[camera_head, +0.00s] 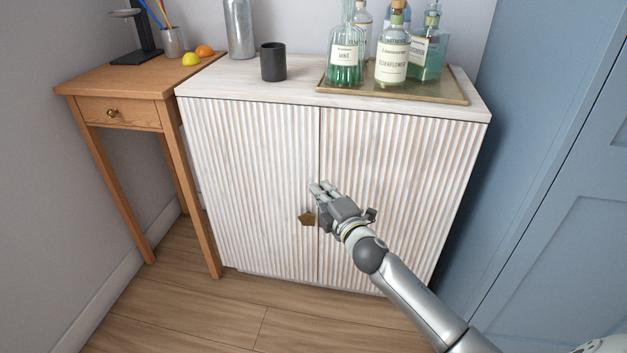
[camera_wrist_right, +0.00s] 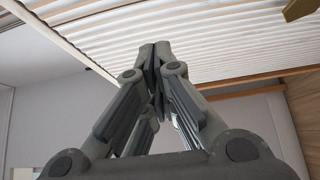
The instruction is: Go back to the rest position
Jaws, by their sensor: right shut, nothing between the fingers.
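My right gripper (camera_head: 320,190) is in front of the ribbed white cabinet (camera_head: 250,170), near the seam between its two doors. Its fingers are shut and empty; the closed fingertips (camera_wrist_right: 155,52) also show in the right wrist view. A brass handle (camera_head: 307,219) sits just left of the gripper in the head view, and a brass piece (camera_wrist_right: 300,8) shows at the top right of the wrist view. Both cabinet doors look shut in the head view. My left gripper is not in view.
On the cabinet stand a dark cup (camera_head: 273,62), a grey bottle (camera_head: 240,30) and a brass tray (camera_head: 440,97) with several glass bottles. A wooden side table (camera_head: 105,82) stands left, a blue door (camera_head: 570,190) right. Floor (camera_head: 230,320) in front is clear.

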